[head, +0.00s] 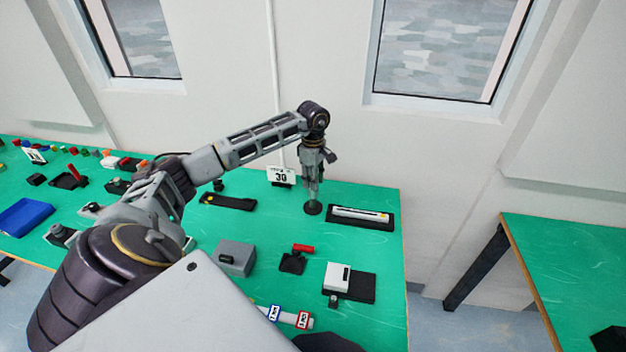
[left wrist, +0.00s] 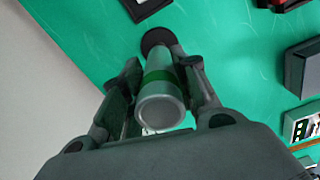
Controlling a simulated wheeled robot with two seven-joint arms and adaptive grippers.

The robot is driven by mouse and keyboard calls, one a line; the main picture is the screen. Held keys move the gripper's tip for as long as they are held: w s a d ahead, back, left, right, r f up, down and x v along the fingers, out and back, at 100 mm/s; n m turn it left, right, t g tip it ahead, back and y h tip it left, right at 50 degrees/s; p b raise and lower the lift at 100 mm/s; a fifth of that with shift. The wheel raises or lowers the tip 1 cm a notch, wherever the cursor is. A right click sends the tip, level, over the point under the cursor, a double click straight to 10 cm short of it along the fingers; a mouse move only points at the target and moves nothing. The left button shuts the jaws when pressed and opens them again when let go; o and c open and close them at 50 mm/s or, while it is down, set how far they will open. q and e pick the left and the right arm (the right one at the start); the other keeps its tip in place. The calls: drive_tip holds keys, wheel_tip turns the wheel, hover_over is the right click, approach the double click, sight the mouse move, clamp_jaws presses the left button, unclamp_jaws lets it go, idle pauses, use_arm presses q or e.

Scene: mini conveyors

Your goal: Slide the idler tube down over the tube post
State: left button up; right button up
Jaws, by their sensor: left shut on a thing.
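My left gripper (head: 313,184) is shut on the grey idler tube, upright above a round dark base (head: 313,208) near the back of the green table. In the left wrist view the idler tube (left wrist: 161,108), with a green band, sits between the two fingers (left wrist: 158,95). Its near end faces the camera. The round dark base (left wrist: 158,39) shows beyond its far end. The tube post itself is hidden by the tube and fingers, so I cannot tell how far the tube is around it. My right gripper is not in view.
A black tray with a white bar (head: 362,214) lies right of the base. A number sign (head: 281,175) stands behind left. A grey block (head: 235,257), a black holder with a red part (head: 292,262) and a white box (head: 338,277) stand nearer.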

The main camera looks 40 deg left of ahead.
use_arm(q)
drive_tip(key=shift+f+b, duration=0.3)
drive_tip(key=shift+f, duration=0.1)
idle(0.7)
drive_tip(key=shift+f+b, duration=0.55)
drive_tip(key=shift+f, duration=0.3)
drive_tip(key=shift+f+b, duration=0.75)
drive_tip(key=shift+f, duration=0.5)
idle(0.7)
drive_tip(key=o, duration=1.2)
drive_tip(key=shift+r, duration=0.8)
wheel_tip(320, 180, up, 10)
drive_tip(key=shift+r, duration=0.15)
